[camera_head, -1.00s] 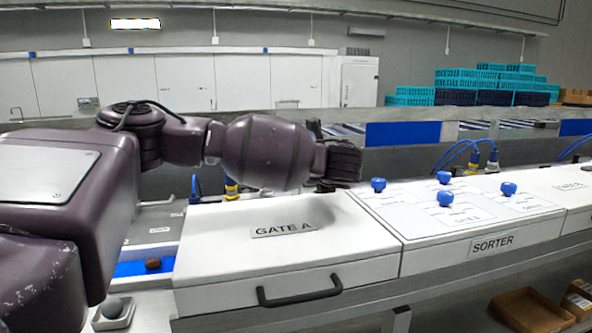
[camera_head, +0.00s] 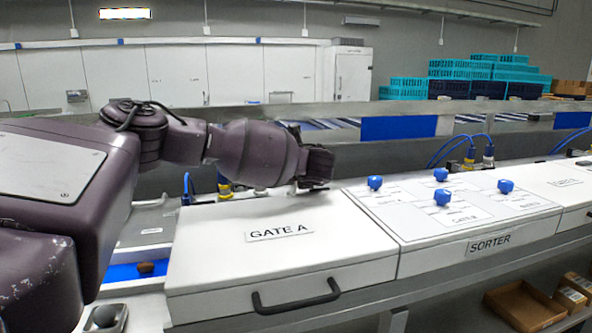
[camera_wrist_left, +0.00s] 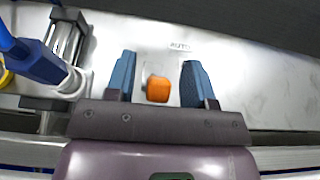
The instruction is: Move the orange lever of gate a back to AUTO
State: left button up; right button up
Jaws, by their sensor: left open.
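The orange lever (camera_wrist_left: 158,89) shows in the left wrist view as a small rounded block on a pale metal face. The printed word AUTO (camera_wrist_left: 180,47) is just above it in that view. My left gripper (camera_wrist_left: 158,78) is open, with one blue-grey finger on each side of the lever and a gap on both sides. In the head view my left gripper (camera_head: 317,172) is at the back edge of the white gate A box (camera_head: 285,262). The lever is hidden in the head view. My right gripper is not in view.
The sorter panel (camera_head: 478,243) with several blue knobs (camera_head: 441,197) stands right of gate A. A blue cable connector (camera_wrist_left: 42,65) is left of my gripper in the wrist view. A black handle (camera_head: 297,300) sticks out of gate A's front.

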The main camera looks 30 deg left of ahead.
pick_arm(q)
jog(key=shift+w+a+f, duration=0.3)
jog(key=shift+w+a, duration=0.15)
jog(key=shift+a, duration=0.05)
jog(key=shift+c, duration=0.3)
grip_shut()
